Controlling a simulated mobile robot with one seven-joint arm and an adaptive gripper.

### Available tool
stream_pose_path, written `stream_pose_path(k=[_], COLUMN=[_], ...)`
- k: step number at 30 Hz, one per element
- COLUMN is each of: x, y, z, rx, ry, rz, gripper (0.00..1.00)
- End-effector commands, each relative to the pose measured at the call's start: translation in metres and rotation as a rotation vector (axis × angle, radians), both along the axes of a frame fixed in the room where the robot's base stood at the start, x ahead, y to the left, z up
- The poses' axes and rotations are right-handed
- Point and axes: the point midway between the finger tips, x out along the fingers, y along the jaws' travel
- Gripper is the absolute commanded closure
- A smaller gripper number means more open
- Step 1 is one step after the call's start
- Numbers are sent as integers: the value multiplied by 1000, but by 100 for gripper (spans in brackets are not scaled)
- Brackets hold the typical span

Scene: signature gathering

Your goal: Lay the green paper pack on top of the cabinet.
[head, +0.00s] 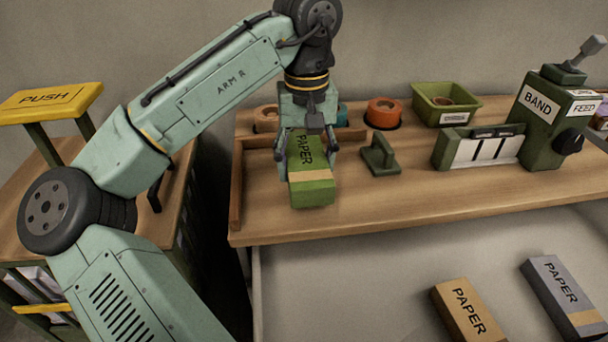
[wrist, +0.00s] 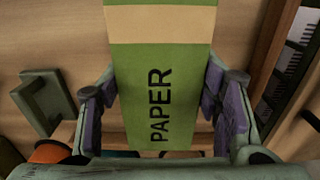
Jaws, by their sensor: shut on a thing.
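The green paper pack (head: 312,178), with a tan band and the word PAPER, is in my gripper (head: 305,160) above the left part of the wooden desk top. In the wrist view the pack (wrist: 160,80) lies between the two purple-padded fingers of my gripper (wrist: 165,110), which are shut on its sides. In the head view my gripper hides part of the pack's far end. At the left stands a wood-topped cabinet (head: 188,205) with shelves below, partly behind my arm; I take it for the cabinet.
A yellow PUSH plate (head: 50,100) stands on legs over the left unit. On the desk (head: 420,205) are a green stamp-like block (head: 380,155), an orange roll (head: 384,112), a green tray (head: 445,103) and a BAND machine (head: 540,120). Tan (head: 466,310) and grey (head: 562,292) packs lie lower right.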

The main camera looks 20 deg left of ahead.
Motion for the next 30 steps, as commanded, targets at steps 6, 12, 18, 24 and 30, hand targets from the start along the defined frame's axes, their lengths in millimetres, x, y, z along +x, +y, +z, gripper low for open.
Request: stream_pose_path(k=[6, 12, 18, 24, 30], x=[8, 7, 7, 7, 7], y=[7, 7, 6, 6, 6], z=[-13, -37, -35, -38, -40], rx=[2, 3, 0, -1, 0], ry=[0, -1, -1, 0, 0], rz=[1, 3, 1, 0, 0], gripper=[81, 81, 81, 81, 34])
